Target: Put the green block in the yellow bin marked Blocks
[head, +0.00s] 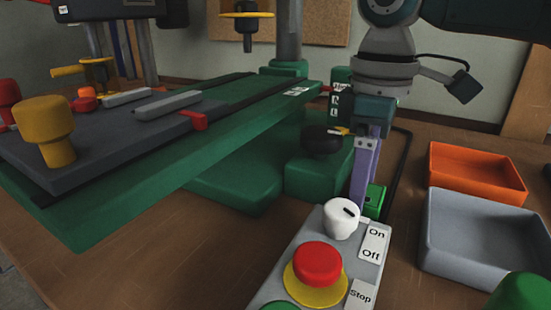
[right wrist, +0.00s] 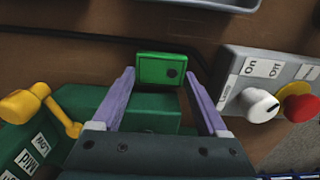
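The green block (head: 375,200) is on the brown bench, partly hidden behind the grey control box and my right gripper. I cannot tell exactly how deep the block is between the fingers. No yellow bin marked Blocks shows. My left gripper is not in view.
The grey control box (head: 283,270) with a white knob (head: 341,218) and red button (head: 317,263) stands close to the block. An orange bin (head: 478,150) and a grey bin (head: 432,230) are at right. The green machine (head: 240,190) fills the left. A black cable (head: 402,165) runs behind.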

